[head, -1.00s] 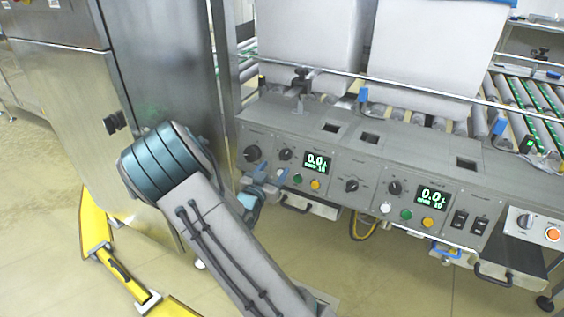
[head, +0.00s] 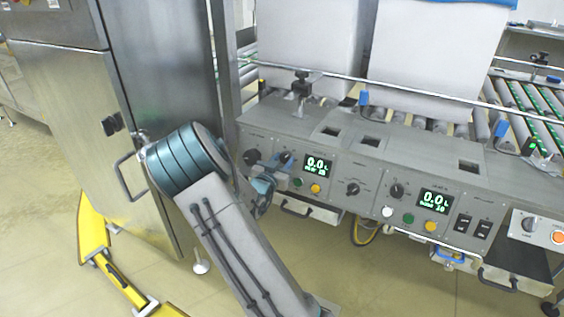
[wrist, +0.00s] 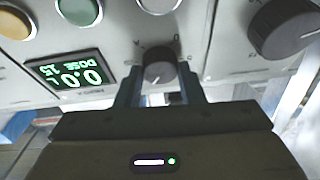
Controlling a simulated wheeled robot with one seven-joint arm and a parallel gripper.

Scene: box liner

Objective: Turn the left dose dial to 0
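The left dose dial (wrist: 158,68) is a small dark grey knob on the grey control panel, seen upside down in the wrist view. My gripper (wrist: 160,82) has one finger on each side of the dial, with narrow gaps visible; I see no clear contact. In the head view my gripper (head: 284,164) is at the left panel section, and its fingers partly cover the dial. The left display (wrist: 68,76) glows green and shows 0.0 with a smaller dose line that looks like 15.
A larger black knob (wrist: 285,27) is close beside the dial. Green (wrist: 78,10) and yellow (wrist: 14,22) buttons sit near the display. The right dose dial (head: 397,191) and right display (head: 434,201) are farther right. A steel cabinet (head: 80,110) stands left of my arm.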

